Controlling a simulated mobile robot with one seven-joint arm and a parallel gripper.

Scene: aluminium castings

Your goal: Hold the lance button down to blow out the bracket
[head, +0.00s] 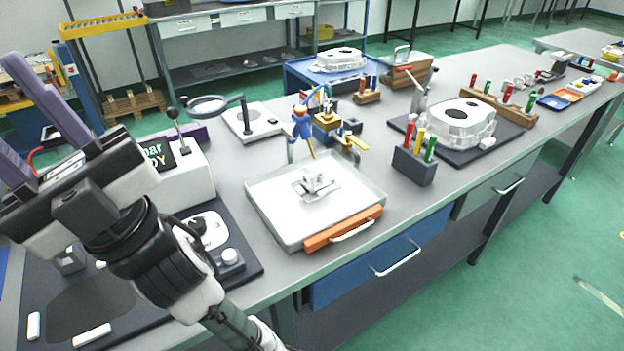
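The lance (302,126), blue with a red part near its top, stands upright behind the white tray (270,217). Its thin orange nozzle points down towards the bracket. The button is too small to tell apart for sure. The bracket (317,184), a small pale metal casting, lies on a plate in the tray, below the nozzle. My gripper (28,125) is at the far left, well away from the lance and bracket. Its two long purple fingers stand apart with nothing visible held between them, and they are partly cut off by the picture edge.
A display box (185,175) with a lever stands between my arm and the tray. A ring magnifier (209,106) rises behind it. A dark holder with colored handles (413,165) stands right of the tray. An orange bar with a handle (343,230) lines the tray's front.

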